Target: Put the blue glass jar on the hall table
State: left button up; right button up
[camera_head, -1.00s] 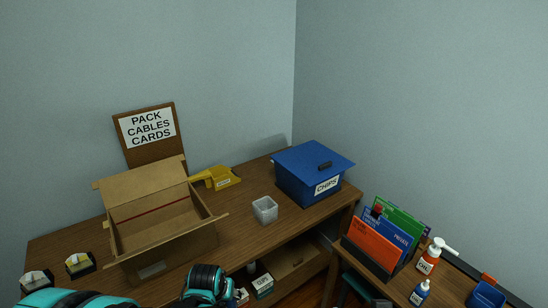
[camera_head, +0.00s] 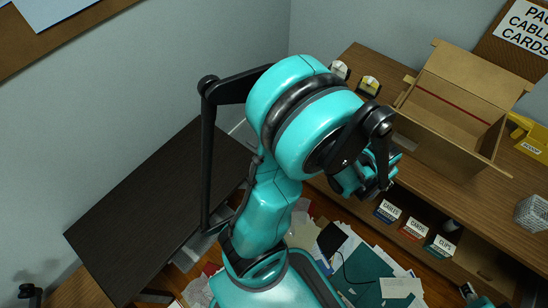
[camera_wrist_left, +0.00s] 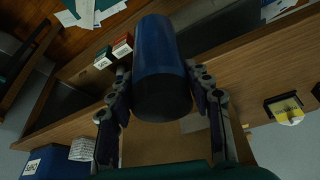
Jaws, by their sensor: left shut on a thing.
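The blue glass jar (camera_wrist_left: 160,60) fills the upper middle of the left wrist view, a dark blue cylinder with a darker end towards the camera. My left gripper (camera_wrist_left: 162,88) is shut on it, with a finger on each side. In the head view my left gripper (camera_head: 375,180) is partly hidden by its own teal arm, in front of the wooden desk, and I cannot make out the jar there. A dark, bare table (camera_head: 150,205) stands at the left against the wall, apart from the gripper; it looks like the hall table.
The wooden desk (camera_head: 400,150) holds an open cardboard box (camera_head: 450,110), a yellow scoop bin (camera_head: 530,135) and a wire-like cup (camera_head: 532,212). Small labelled boxes (camera_head: 415,228) sit on its shelf. Papers (camera_head: 360,265) litter the floor. The dark table's top is clear.

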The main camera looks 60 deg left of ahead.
aim_at(164, 195)
jog(key=u, duration=1.35)
jog(key=i+u, duration=0.1)
jog(key=u, duration=1.25)
jog(key=i+u, duration=0.1)
jog(key=u, duration=0.4)
jog(key=l+u, duration=0.1)
jog(key=u, duration=0.35)
